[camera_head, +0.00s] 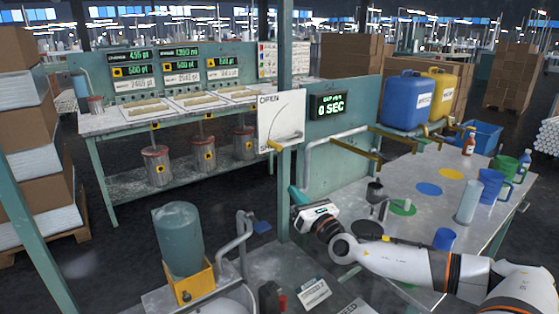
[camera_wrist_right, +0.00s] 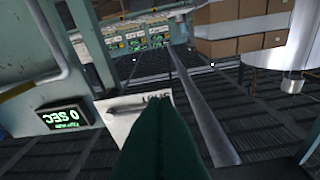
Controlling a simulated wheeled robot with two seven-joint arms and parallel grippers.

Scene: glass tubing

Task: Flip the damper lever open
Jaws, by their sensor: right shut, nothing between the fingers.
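The damper plate (camera_head: 281,118) is a white board on the teal post, marked OPEN at its upper left, with a curved line on it. A short yellow lever (camera_head: 274,146) sits at its lower edge, lying nearly level. My right gripper (camera_head: 294,192) is below the plate and slightly right of the lever, its teal fingers pointing up, apart from the lever. In the right wrist view the closed dark green fingers (camera_wrist_right: 165,125) cover part of the white plate (camera_wrist_right: 125,120). The lever is not clear there. My left gripper is not in view.
A teal panel with a 0 SEC display (camera_head: 330,105) and a grey pipe (camera_head: 310,150) stand right of the post. A metal table (camera_head: 410,230) holds cups and bottles. A teal tank (camera_head: 180,240) in a yellow holder stands at the lower left.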

